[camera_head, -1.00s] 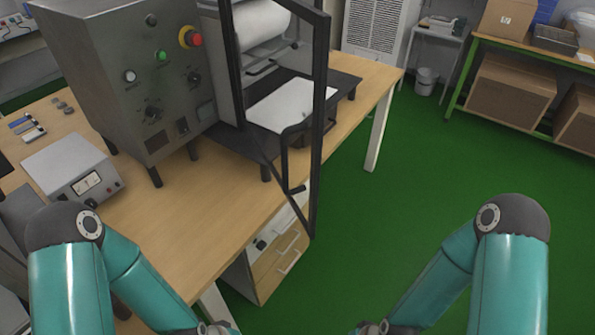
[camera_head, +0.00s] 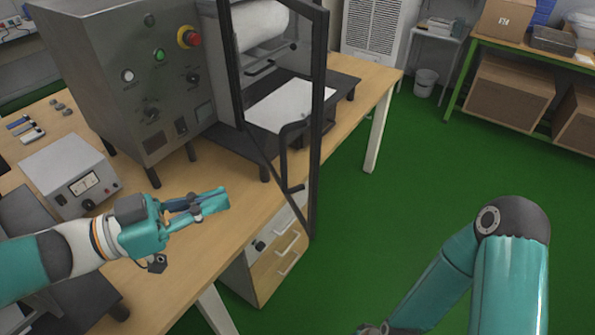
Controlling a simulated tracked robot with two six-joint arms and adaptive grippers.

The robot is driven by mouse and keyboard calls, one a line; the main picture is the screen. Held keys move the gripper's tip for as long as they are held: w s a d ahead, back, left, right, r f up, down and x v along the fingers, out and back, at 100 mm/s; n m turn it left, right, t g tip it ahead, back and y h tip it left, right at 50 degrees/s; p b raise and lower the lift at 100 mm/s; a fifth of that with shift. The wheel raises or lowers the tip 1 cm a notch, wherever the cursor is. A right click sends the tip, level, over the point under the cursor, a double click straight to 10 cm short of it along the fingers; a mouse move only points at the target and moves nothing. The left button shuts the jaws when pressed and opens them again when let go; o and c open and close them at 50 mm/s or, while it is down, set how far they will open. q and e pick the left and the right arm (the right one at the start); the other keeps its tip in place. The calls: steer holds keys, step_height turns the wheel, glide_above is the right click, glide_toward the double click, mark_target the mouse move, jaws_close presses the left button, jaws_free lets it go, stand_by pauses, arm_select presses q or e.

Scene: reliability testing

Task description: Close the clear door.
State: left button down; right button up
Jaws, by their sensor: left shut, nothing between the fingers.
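The clear door (camera_head: 316,130) has a dark frame and a see-through pane. It stands swung open at the front of the grey machine (camera_head: 130,75), jutting out past the table's front edge. A dark bent handle (camera_head: 283,150) shows on it. My left gripper (camera_head: 222,200) is shut and empty. It is over the front of the table, left of the door and apart from it. My right arm (camera_head: 480,255) is at the lower right; its gripper is out of view.
The wooden table (camera_head: 215,240) carries a small meter box (camera_head: 72,175) at left. White paper (camera_head: 293,105) lies on a dark platform inside the machine. Drawers (camera_head: 275,260) stand under the table. Green floor (camera_head: 410,200) to the right is clear.

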mark_target(313, 168)
arm_select(q)
steer(key=p+x, duration=0.1)
steer(key=x, duration=1.2)
steer(key=shift+d, duration=0.15)
steer(key=shift+w+d+p, duration=0.2)
steer(key=shift+p, duration=0.1)
